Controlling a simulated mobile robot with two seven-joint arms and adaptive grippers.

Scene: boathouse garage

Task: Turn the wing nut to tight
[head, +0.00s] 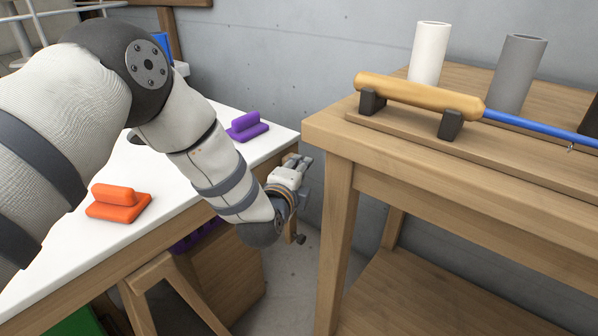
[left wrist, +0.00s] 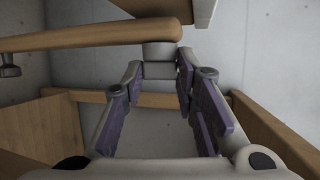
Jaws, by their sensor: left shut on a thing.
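My left gripper (head: 300,162) reaches into the gap between the white-topped table and the wooden bench. In the left wrist view its purple-padded fingers (left wrist: 158,78) close at their tips on a flat grey piece, the wing nut (left wrist: 158,70). A round grey part (left wrist: 160,50) sits just beyond it, against the rounded end of a wooden bar (left wrist: 90,37). How far the nut is turned cannot be told. In the head view the gripper and arm hide the nut. My right gripper is not in view.
The white table (head: 65,235) carries an orange block (head: 117,202) and a purple block (head: 246,127). The wooden bench (head: 335,125) stands close on the right, with a wooden-handled blue rod (head: 420,96) on dark supports, a white cylinder (head: 429,52) and a grey cylinder (head: 517,73).

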